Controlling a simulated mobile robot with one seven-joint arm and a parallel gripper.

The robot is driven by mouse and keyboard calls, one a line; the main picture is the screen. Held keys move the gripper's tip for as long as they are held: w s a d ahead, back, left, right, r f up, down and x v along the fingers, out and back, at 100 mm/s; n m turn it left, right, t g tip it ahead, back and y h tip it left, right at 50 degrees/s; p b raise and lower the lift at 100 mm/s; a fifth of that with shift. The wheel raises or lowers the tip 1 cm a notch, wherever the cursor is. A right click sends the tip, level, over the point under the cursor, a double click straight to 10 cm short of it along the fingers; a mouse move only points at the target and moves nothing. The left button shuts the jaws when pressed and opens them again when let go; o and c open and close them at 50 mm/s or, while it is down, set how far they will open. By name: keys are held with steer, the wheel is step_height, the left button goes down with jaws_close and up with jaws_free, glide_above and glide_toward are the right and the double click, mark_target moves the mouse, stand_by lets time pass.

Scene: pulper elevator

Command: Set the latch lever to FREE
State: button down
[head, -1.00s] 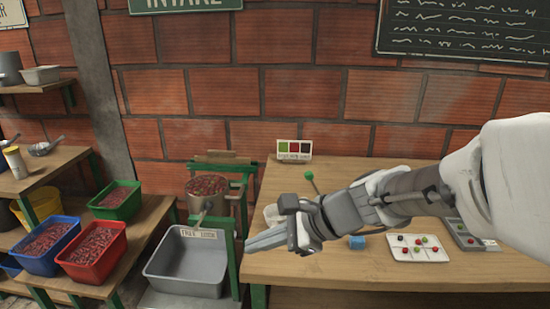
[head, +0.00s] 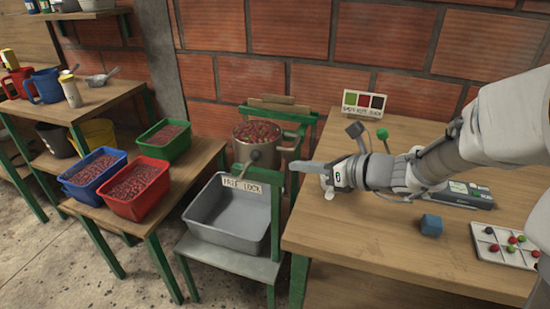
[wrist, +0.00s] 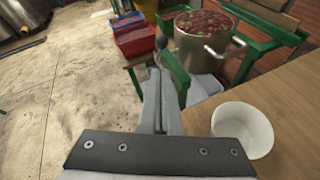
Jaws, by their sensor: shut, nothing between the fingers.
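The latch lever (head: 248,165) has a dark ball knob and a short rod above a pale FREE LOCK plate (head: 243,186). The rod tilts right at its top, toward the LOCK side. My gripper (head: 294,167) is shut and empty, its fingers pointing left at the lever from the right, with a gap between them. In the wrist view, the shut fingertips (wrist: 160,74) lie just below the dark knob (wrist: 161,42). The lever's foot is hard to make out there.
A pot of red cherries (head: 270,134) stands behind the lever in a green frame. A grey tray (head: 230,218) sits below the plate. A white cup (wrist: 243,130) is close to my gripper's right on the wooden table (head: 400,235). Colored bins (head: 140,188) stand at left.

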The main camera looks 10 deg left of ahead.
steer(key=shift+w, duration=0.15)
steer(key=shift+f, duration=0.1)
steer(key=b, duration=0.3)
glide_toward(248, 167)
steer(key=w+a, duration=0.1)
steer(key=shift+w+a, duration=0.5)
steer(key=shift+a, duration=0.15)
